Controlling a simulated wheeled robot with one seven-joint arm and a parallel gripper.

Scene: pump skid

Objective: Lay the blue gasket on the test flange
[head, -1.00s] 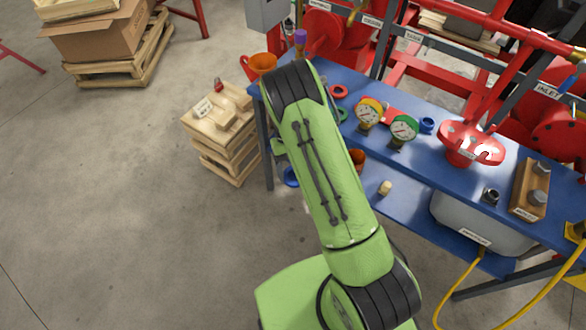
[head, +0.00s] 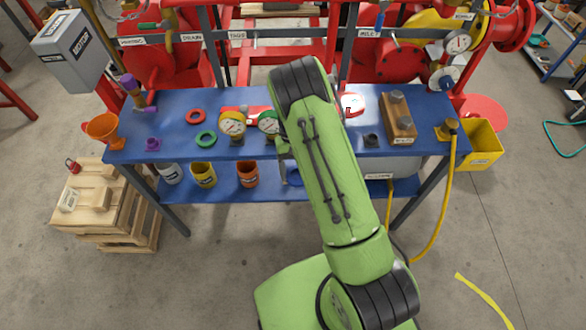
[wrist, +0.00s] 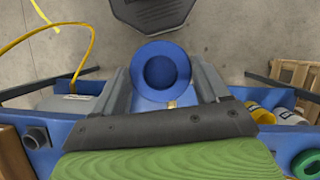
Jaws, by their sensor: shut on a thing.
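The blue gasket (wrist: 161,70) is a round piece with a darker centre, held between the two fingers of my gripper (wrist: 162,82) in the wrist view. In the head view, part of the gasket (head: 292,177) shows left of my arm, in front of the bench edge; my arm hides most of the gripper. The red flange (head: 356,104), which I take for the test flange, stands on the blue bench top just right of my arm. Its left part is hidden by the arm. The gasket is apart from the flange.
The blue bench (head: 180,150) carries a red ring (head: 195,117), a green ring (head: 206,138), gauges (head: 232,123) and a wooden block with bolts (head: 399,120). Cups stand on its lower shelf. A yellow hose (head: 435,225) hangs at right. Floor in front is mostly clear.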

